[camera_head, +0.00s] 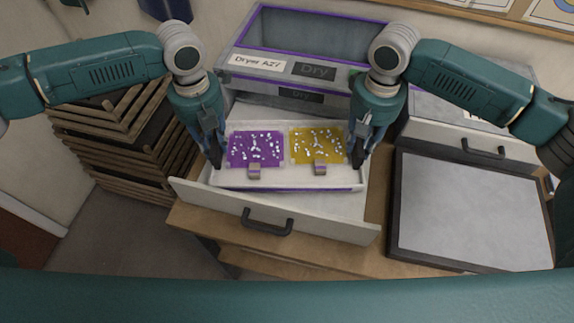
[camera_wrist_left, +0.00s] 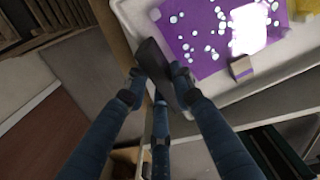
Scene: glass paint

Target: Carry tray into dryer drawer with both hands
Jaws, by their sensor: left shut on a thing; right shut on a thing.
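The white tray (camera_head: 290,182) is over or inside the open dryer drawer (camera_head: 225,204), behind its front panel. I cannot tell whether it rests on the drawer floor. It carries a purple panel (camera_head: 238,155) and a yellow panel (camera_head: 330,147), both with white spots, and a small block at each panel's front edge. My left gripper (camera_head: 214,157) is shut on the tray's dark left handle, which shows in the left wrist view (camera_wrist_left: 155,72). My right gripper (camera_head: 357,154) is shut at the tray's right end; its hold is partly hidden.
The dryer (camera_head: 300,40), labelled "Dryer A27" and "Dry", stands behind. The drawer has a black handle (camera_head: 267,222). A dark-framed grey panel (camera_head: 470,210) lies to the right on the wooden bench (camera_head: 215,222). A wooden rack (camera_head: 115,155) stands at left.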

